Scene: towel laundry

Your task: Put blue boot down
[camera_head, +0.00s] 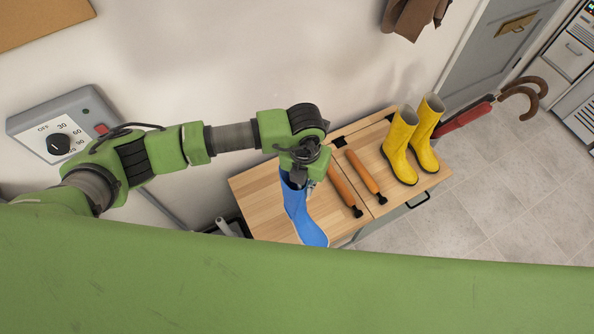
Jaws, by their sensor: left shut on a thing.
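A blue boot (303,215) hangs below my left gripper (298,177), over the left part of a light wooden bench top (262,202). My left gripper is shut on the boot's upper end and partly hides it. The boot's foot points toward the bottom of the picture. I cannot tell whether its sole touches the bench top. My right gripper is not in view.
A pair of yellow boots (401,146) stands upright at the bench's right end. Umbrellas (472,115) are beyond them. A control box with a dial (60,143) is on the left wall.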

